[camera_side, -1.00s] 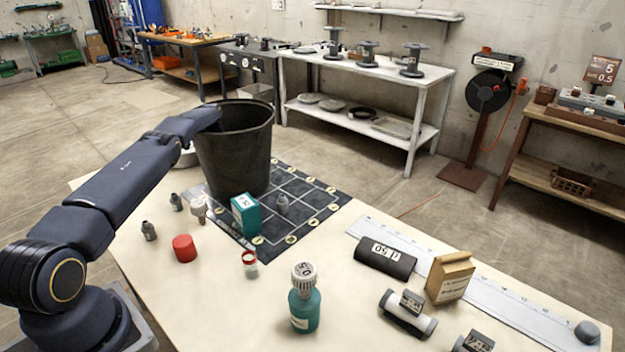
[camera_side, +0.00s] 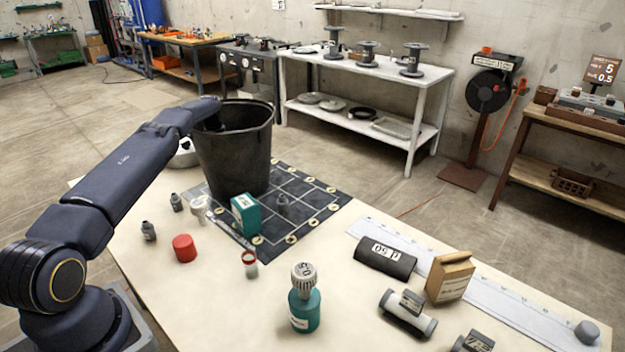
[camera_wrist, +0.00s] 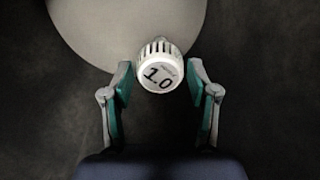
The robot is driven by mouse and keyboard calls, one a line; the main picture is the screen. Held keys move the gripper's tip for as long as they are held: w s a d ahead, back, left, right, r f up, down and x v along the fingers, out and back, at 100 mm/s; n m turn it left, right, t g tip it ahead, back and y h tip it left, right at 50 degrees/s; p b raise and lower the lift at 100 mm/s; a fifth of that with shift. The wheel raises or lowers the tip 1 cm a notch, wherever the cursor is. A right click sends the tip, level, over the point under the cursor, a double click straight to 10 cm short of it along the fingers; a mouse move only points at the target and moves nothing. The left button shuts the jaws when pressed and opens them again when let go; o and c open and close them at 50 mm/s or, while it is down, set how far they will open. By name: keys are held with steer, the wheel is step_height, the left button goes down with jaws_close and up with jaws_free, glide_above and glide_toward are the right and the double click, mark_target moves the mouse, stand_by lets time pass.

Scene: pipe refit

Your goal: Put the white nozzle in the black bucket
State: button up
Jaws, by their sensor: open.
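The black bucket (camera_side: 236,160) stands upright at the back left of the table. My arm reaches over its left rim, and its wall hides my gripper in the side view. In the wrist view my gripper (camera_wrist: 159,68) is open, with teal pads on both fingers. A white nozzle (camera_wrist: 160,73) marked "1.0" shows between the fingertips, with a gap on each side. It lies against a dark surround and the edge of a pale round area. Whether it rests on the bucket's floor I cannot tell. Another white ribbed cap (camera_side: 303,275) sits on a teal bottle (camera_side: 304,312).
A dark grid mat (camera_side: 310,188) lies under and beside the bucket. A teal box (camera_side: 244,214), a red cap (camera_side: 184,248), a pale fitting (camera_side: 199,208) and small grey fittings stand near it. A dark cylinder (camera_side: 386,259) and a cardboard box (camera_side: 450,277) are at right.

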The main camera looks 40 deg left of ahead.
step_height(320, 180, up, 5)
steer(key=shift+f, duration=0.1)
stand_by(0.3)
